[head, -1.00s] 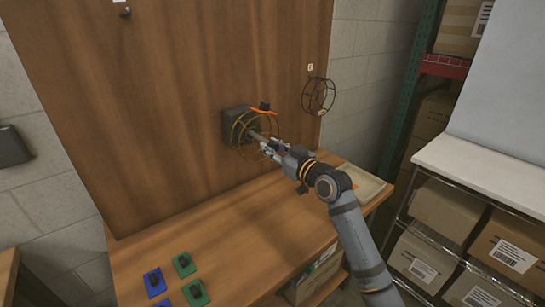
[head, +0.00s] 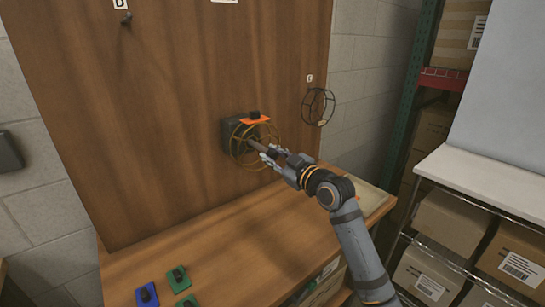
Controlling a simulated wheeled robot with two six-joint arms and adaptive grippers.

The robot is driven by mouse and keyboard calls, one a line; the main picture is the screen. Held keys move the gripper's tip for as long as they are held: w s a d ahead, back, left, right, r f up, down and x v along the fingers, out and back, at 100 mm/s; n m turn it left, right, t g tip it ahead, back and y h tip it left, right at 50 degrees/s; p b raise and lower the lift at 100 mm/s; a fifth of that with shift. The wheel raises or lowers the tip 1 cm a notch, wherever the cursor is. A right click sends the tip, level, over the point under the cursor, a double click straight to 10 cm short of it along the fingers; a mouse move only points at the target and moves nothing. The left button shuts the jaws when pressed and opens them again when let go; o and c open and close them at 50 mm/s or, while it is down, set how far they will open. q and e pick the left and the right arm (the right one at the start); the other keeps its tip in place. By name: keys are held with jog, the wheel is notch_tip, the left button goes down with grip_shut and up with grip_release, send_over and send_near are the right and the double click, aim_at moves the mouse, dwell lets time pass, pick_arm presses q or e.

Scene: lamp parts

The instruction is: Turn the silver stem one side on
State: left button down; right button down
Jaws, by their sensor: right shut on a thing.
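The silver stem (head: 257,146) sticks out from a dark block (head: 229,132) on the upright wooden board. A yellow wire cage (head: 237,152) surrounds the stem. An orange piece (head: 257,121) with a black knob sits at the top of the block. My right gripper (head: 268,154) is shut on the outer end of the stem, in front of the cage; its fingertips partly hide that end. My left gripper is not in view.
A black wire cage (head: 318,106) hangs on the board's right side. Blue (head: 147,294) and green (head: 179,278) pieces with black knobs lie on the bench (head: 225,250). Shelves with boxes stand at the right. The bench's middle is clear.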

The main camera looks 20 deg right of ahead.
jog(key=c, duration=1.1)
grip_release()
jog(key=shift+v, duration=3.75)
